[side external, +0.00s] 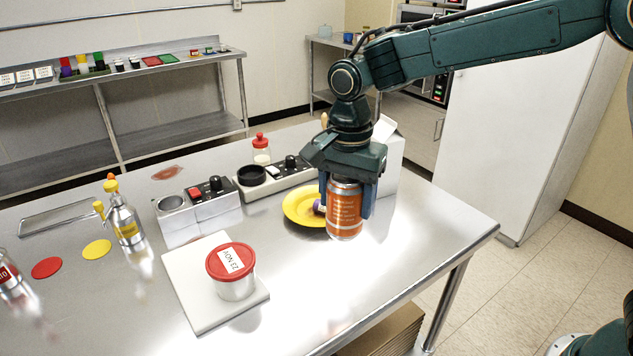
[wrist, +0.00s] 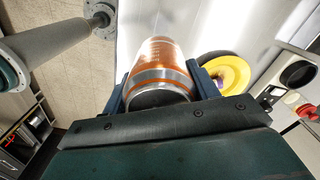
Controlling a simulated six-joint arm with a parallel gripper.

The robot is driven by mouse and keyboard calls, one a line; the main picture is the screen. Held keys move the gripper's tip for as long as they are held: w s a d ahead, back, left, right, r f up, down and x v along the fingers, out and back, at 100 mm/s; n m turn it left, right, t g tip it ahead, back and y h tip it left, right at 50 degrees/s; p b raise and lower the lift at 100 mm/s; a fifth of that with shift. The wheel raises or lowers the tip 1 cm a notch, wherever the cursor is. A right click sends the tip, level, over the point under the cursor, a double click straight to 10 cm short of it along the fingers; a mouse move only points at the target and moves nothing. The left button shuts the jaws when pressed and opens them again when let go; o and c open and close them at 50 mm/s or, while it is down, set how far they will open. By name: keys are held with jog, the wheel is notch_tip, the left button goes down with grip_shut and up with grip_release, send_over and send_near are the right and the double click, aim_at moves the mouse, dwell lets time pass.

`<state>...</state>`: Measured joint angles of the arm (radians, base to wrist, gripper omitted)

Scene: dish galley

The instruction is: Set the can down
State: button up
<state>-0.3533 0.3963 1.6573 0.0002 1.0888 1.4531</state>
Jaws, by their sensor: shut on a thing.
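An orange can (side external: 345,210) with silver ends is upright between the fingers of my gripper (side external: 346,200). The can also shows in the wrist view (wrist: 160,72), held between the two fingers of my gripper (wrist: 160,84). The steel table (side external: 400,250) lies below. I cannot tell for sure whether the can's bottom is clear of the table. The can partly hides a yellow plate (side external: 297,208) just behind and left of it, which shows in the wrist view (wrist: 242,73) too.
A red-lidded tub (side external: 233,285) stands on a white board (side external: 190,285) to the left. Control boxes (side external: 210,205), a red-capped jar (side external: 261,150) and a yellow-capped bottle (side external: 125,218) stand farther back and left. The table's right part is clear up to its edge.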

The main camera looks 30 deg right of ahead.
aim_at(344, 231)
notch_tip(344, 231, down, 7)
jog(key=shift+f, duration=0.15)
jog(key=shift+f, duration=0.1)
jog(key=shift+f, duration=2.05)
jog(key=shift+f, duration=0.1)
jog(key=o, duration=1.2)
notch_tip(344, 231, up, 12)
jog(key=shift+f, duration=0.25)
jog(key=shift+r, duration=0.35)
